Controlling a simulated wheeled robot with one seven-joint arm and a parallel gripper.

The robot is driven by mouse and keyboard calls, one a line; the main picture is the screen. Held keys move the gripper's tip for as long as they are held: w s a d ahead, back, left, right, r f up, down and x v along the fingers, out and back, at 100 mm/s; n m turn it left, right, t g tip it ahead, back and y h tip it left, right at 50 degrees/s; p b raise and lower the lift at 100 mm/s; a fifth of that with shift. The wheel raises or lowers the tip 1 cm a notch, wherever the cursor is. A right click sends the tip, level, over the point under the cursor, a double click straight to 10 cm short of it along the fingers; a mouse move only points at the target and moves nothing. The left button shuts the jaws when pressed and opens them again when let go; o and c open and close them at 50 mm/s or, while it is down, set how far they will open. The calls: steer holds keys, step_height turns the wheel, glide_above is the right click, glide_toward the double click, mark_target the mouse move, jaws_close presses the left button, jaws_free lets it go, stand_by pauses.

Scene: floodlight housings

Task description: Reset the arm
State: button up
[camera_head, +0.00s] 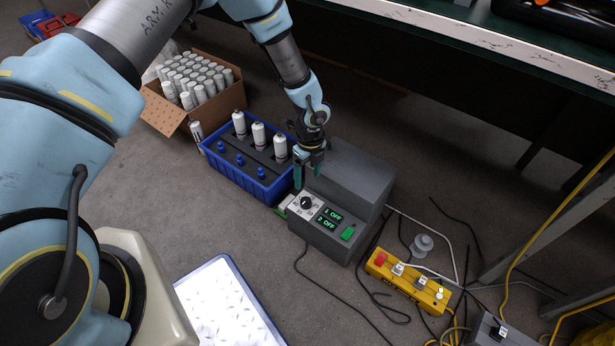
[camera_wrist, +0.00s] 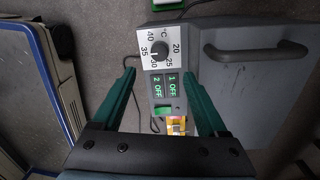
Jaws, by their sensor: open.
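My gripper (camera_head: 309,172) hangs at the end of my arm above the left end of a grey control box (camera_head: 345,190). In the wrist view its two green fingers (camera_wrist: 160,90) are spread apart with nothing between them. The box's panel lies beyond the fingertips and carries a black dial (camera_wrist: 159,54) on a white scale marked 20 to 40 °C. Two green displays (camera_wrist: 166,86) read "1 OFF" and "2 OFF". A green button (camera_head: 348,233) sits on the right of the panel.
A blue crate (camera_head: 222,168) with white bottles and blue-capped items stands left of the box, near a cardboard box (camera_head: 167,119) of white cans. A yellow power strip (camera_head: 408,282) and loose cables lie to the right. A white-topped tray (camera_head: 228,305) lies in front.

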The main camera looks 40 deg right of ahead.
stand_by(0.3)
steer(key=w+a+r+n, duration=0.8)
steer(key=a+r+n, duration=0.1)
steer(key=a+r, duration=0.2)
steer(key=w+a+r+n, duration=0.7)
steer(key=a+r+n, duration=0.1)
steer(key=a+r, duration=0.3)
steer(key=s+a+r+n+t, duration=0.1)
steer(key=s+a+r+n, duration=0.2)
steer(key=a+r+n, duration=0.5)
steer(key=s+a+r+n+t, duration=0.1)
steer(key=s+a+r+n, duration=0.3)
steer(key=a+n, duration=0.7)
step_height(320, 180, up, 30)
steer(key=a+m+p, duration=0.1)
steer(key=p, duration=2.9)
steer(key=shift+w+m+h, duration=0.4)
steer(key=shift+w, duration=0.05)
